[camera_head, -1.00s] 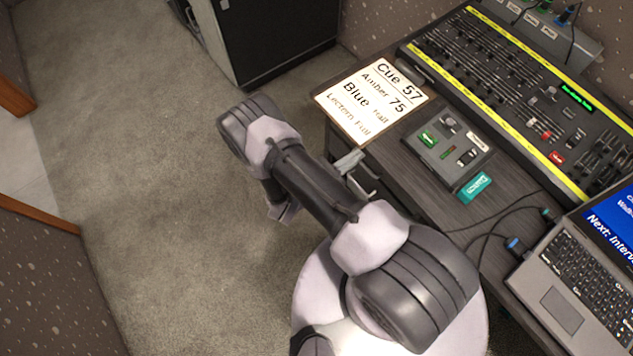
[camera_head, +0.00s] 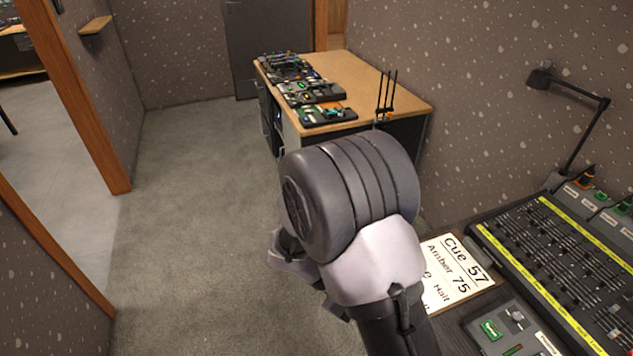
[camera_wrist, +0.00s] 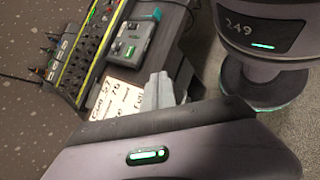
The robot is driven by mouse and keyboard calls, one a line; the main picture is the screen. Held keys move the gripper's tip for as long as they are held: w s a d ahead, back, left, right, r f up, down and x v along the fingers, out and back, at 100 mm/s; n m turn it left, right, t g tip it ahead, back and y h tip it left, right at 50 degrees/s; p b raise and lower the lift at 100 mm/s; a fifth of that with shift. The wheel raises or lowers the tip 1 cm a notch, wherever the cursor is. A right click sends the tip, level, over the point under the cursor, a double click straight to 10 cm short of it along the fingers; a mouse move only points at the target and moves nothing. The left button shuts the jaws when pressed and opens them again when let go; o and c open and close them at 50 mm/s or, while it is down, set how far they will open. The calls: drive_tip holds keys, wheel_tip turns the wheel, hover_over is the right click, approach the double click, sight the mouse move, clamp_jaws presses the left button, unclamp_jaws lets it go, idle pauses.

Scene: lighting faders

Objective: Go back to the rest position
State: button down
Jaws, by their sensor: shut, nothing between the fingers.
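My gripper (camera_wrist: 160,88) shows in the wrist view as pale grey fingers, shut and empty, in front of the cue sheet and the desk edge. It touches nothing that I can make out. In the head view my raised arm fills the middle, and most of the gripper is hidden behind it. The cue sheet (camera_head: 455,272) lies on the desk, partly covered by my arm in the head view; it also shows in the wrist view (camera_wrist: 108,97). The fader console (camera_head: 570,262) stands on the desk to its right and shows in the wrist view too (camera_wrist: 92,45).
A small control box (camera_head: 507,335) sits on the desk before the console. A desk lamp (camera_head: 575,90) stands behind. A wooden-topped cabinet (camera_head: 375,85) with several devices is farther back. The carpet (camera_head: 190,230) to the left is clear. A wood-framed opening is at far left.

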drive_tip(key=s+a+r+m+t+y, duration=0.1)
drive_tip(key=s+r+m+t+y, duration=0.2)
drive_tip(key=r, duration=0.4)
drive_tip(key=s+a+r+m+t+y, duration=0.2)
drive_tip(key=s+r+m+t+y, duration=0.1)
drive_tip(key=r+m+y, duration=0.2)
drive_tip(key=s+a+r+m+t+y, duration=0.1)
drive_tip(key=s+r+m+t+y, duration=0.2)
drive_tip(key=r, duration=0.6)
drive_tip(key=shift+a+m+y, duration=0.35)
drive_tip(key=shift+m+y, duration=0.25)
drive_tip(key=shift+m, duration=0.5)
